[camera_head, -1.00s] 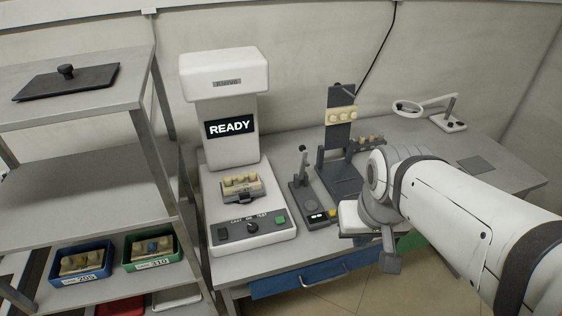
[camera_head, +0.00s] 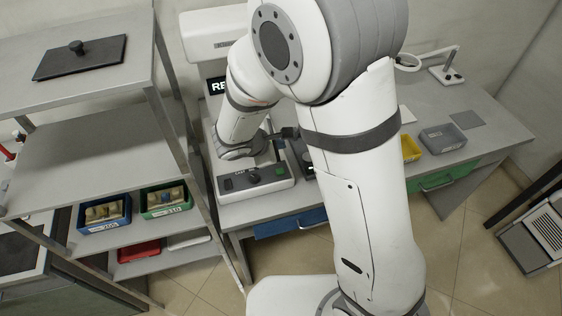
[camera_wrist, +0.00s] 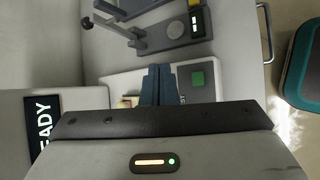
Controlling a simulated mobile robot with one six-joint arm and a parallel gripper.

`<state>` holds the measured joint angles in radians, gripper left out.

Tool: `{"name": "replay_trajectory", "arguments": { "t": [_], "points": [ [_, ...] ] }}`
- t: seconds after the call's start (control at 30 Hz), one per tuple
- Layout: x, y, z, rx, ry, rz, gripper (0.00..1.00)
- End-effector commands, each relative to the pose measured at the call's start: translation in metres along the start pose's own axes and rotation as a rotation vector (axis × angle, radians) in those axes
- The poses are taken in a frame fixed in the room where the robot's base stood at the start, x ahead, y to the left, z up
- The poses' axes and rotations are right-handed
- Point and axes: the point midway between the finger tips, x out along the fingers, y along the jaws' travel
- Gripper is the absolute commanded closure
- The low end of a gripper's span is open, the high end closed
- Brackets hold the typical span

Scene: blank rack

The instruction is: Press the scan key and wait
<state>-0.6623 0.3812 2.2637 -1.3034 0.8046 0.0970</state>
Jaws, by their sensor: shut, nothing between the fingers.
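The white scanner (camera_head: 290,184) stands on the bench, partly hidden behind my arm. Its front panel carries a dark key, a black knob (camera_head: 254,175) and a green key (camera_head: 280,170); which one is labelled scan I cannot read. The green key also shows in the wrist view (camera_wrist: 197,79). The screen (camera_wrist: 42,122) reads READY in part. My gripper (camera_wrist: 162,70) is shut and empty over the panel, beside the green key in the picture; touch cannot be told. The head view hides its fingertips behind my arm.
Cream pieces (camera_wrist: 127,102) sit on the scanner beside my fingers. A lever device (camera_wrist: 165,25) stands close by. A shelf unit (camera_head: 75,155) at the left holds a blue bin (camera_head: 104,227) and a green bin (camera_head: 166,211). A yellow bin (camera_head: 411,150) sits on the right of the bench.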

Motion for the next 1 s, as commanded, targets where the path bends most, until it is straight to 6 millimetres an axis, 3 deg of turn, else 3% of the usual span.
{"name": "replay_trajectory", "arguments": {
  "t": [0.57,1.0],
  "points": [
    [0.005,-0.003,-0.007,-0.021,0.003,0.010,1.00],
    [0.044,-0.031,-0.035,-0.022,0.002,0.008,1.00]
  ]
}}
